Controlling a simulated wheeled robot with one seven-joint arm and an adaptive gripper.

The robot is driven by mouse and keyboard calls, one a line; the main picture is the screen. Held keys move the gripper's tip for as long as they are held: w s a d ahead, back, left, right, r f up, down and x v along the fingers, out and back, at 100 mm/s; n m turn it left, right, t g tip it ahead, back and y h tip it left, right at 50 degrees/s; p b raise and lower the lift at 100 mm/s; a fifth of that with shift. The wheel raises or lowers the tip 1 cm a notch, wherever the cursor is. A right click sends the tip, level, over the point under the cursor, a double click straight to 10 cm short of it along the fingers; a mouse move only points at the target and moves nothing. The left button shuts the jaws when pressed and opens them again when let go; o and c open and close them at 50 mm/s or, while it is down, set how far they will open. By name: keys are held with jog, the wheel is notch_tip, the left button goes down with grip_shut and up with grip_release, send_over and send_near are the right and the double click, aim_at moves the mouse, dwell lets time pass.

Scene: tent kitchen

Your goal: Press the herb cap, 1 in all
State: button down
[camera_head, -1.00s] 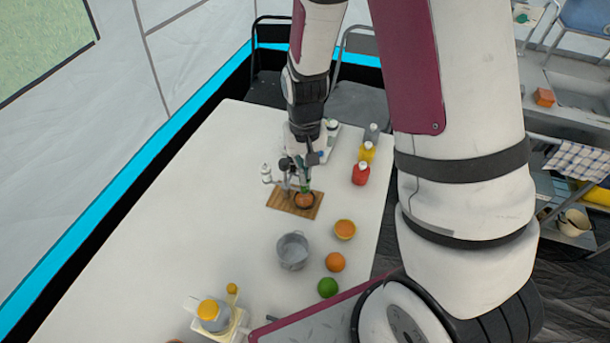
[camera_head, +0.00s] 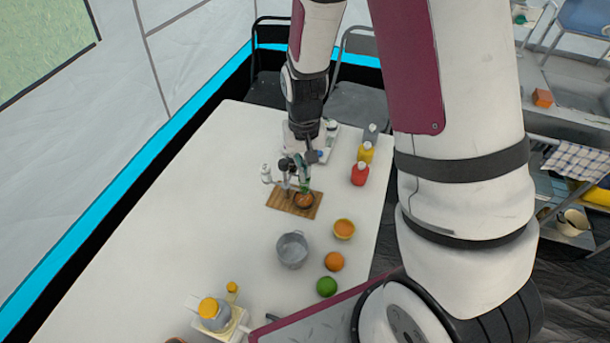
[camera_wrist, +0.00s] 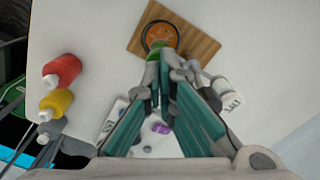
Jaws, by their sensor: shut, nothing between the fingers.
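My gripper (camera_head: 304,185) is shut and empty, pointing down at the wooden board (camera_head: 279,197). Its teal fingers also show in the wrist view (camera_wrist: 166,60), with their tips close together near the bowl's edge. A small bright green piece (camera_wrist: 181,73), which may be the herb cap, shows right beside the fingertips in the wrist view, partly covered by them. I cannot tell whether the fingers touch it. A brown bowl with orange contents (camera_head: 304,200) sits on the board; it also shows in the wrist view (camera_wrist: 160,38).
A white salt shaker (camera_wrist: 228,93) stands beside the board. Red (camera_head: 360,174) and yellow (camera_head: 366,153) bottles stand to the right. A grey pot (camera_head: 292,251), an orange (camera_head: 334,262), a green fruit (camera_head: 327,287) and a juicer (camera_head: 214,316) are nearer. The table's left side is clear.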

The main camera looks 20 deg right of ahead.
jog(key=shift+r+p, duration=1.65)
jog(key=shift+r, duration=1.35)
jog(key=s+r+n+t, duration=0.1)
jog(key=s+r+t, duration=0.1)
jog(key=s+r, duration=0.65)
jog(key=s+r+n+t, duration=0.1)
jog(key=s+r+t, duration=0.15)
jog(key=r, duration=1.15)
jog(key=s+r+t, duration=0.1)
jog(key=s+r, duration=0.3)
jog(key=s, duration=0.5)
jog(key=shift+r, duration=0.35)
jog(key=c, duration=2.4)
grip_release()
